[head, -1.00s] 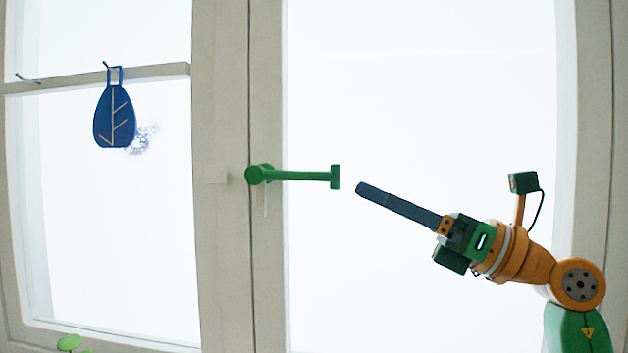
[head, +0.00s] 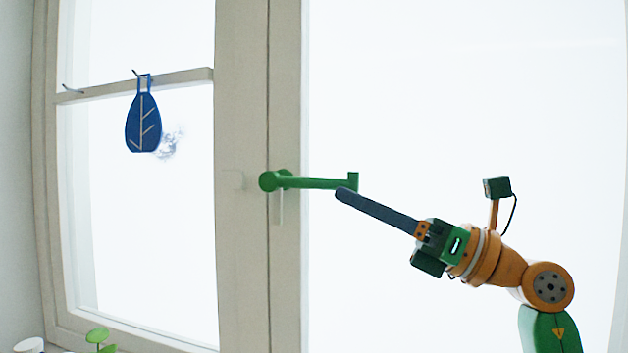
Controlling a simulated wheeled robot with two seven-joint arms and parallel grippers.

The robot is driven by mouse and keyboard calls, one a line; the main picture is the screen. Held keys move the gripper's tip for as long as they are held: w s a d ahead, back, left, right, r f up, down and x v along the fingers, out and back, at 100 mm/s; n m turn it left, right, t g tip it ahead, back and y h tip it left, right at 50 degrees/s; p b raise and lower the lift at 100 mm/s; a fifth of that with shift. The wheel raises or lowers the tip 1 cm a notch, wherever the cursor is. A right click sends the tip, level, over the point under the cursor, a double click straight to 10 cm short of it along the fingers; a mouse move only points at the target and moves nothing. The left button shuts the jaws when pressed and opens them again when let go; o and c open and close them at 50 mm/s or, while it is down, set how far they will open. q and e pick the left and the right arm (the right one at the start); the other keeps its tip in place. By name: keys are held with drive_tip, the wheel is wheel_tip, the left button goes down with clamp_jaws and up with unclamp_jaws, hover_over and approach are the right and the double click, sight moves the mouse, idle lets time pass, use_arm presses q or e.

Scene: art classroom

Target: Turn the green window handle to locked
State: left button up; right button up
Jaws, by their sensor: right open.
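The green window handle (head: 312,183) is mounted on the window frame's middle upright. Its lever points right, nearly horizontal, with a short crosspiece at its free end. My right gripper (head: 346,194) comes in from the lower right, with its dark fingers pointing up and left. Its fingertips overlap the lower part of the lever's free end in the picture; I cannot tell whether they touch it. The fingers line up one behind the other from this angle, and the gripper is open with nothing visible held. My left gripper is not in view.
The pale window frame (head: 240,250) surrounds bright panes. A blue leaf-shaped ornament (head: 143,122) hangs from a hook on the left crossbar. A green plant (head: 97,336) and a white object (head: 30,345) stand at the bottom left.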

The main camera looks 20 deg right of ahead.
sight(323, 183)
drive_tip(key=p+x, duration=0.1)
drive_tip(key=x, duration=0.1)
drive_tip(key=r+p+x, duration=0.1)
drive_tip(key=x, duration=0.1)
drive_tip(key=shift+a+r+p, duration=0.1)
drive_tip(key=shift+a+p, duration=0.15)
drive_tip(key=shift+p, duration=0.05)
drive_tip(key=shift+w+a, duration=0.35)
drive_tip(key=shift+a, duration=0.05)
drive_tip(key=shift+d, duration=0.1)
clamp_jaws()
idle(0.6)
